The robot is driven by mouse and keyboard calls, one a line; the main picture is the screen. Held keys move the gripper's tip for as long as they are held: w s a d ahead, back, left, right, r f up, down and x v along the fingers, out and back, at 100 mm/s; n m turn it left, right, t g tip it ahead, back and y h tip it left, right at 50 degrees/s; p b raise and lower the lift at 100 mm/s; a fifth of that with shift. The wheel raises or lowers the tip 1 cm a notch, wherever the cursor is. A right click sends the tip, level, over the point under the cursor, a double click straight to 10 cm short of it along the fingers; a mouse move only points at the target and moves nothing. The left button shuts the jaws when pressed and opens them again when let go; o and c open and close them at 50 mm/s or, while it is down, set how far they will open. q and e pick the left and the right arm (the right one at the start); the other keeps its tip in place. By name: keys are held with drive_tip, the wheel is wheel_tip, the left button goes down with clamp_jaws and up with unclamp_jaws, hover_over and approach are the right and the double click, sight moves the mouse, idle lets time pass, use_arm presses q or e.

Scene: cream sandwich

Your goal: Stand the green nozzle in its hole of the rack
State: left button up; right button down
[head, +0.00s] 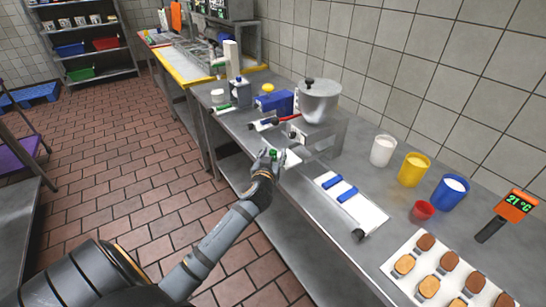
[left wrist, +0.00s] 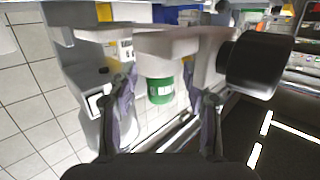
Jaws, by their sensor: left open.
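The green nozzle (head: 273,154) shows as a small green piece at the tips of my left gripper (head: 267,158), over the near edge of the steel counter. In the left wrist view the green nozzle (left wrist: 160,90) has a pale label and sits between the two spread fingers of my left gripper (left wrist: 165,112), with gaps on both sides. A white block (left wrist: 165,45) meets the nozzle's upper end in that view. A white piece (head: 290,158) lies beside the gripper in the head view. I cannot tell whether it is the rack; no hole shows clearly. My right gripper is out of view.
A steel pot (head: 318,100) on a stand is behind the gripper. A white board (head: 365,213) with blue-handled pieces lies to the right. Beyond it are a white tub (head: 382,151), a yellow tub (head: 413,170), a blue tub (head: 449,192) and a red cup (head: 423,211).

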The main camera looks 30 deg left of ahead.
sight(273, 151)
use_arm(q)
drive_tip(key=shift+s+r, duration=0.1)
drive_tip(key=shift+c, duration=1.2)
clamp_jaws()
drive_tip(key=shift+r, duration=0.35)
wheel_tip(273, 151, up, 3)
drive_tip(key=shift+d+f, duration=0.1)
drive_tip(key=shift+f, duration=0.05)
drive_tip(key=s+d+r+p, duration=0.5)
drive_tip(key=s+r, duration=0.4)
drive_tip(key=s, duration=0.4)
drive_tip(key=shift+d+r+p, duration=0.2)
drive_tip(key=shift+r+p, duration=0.1)
drive_tip(key=shift+p, duration=0.15)
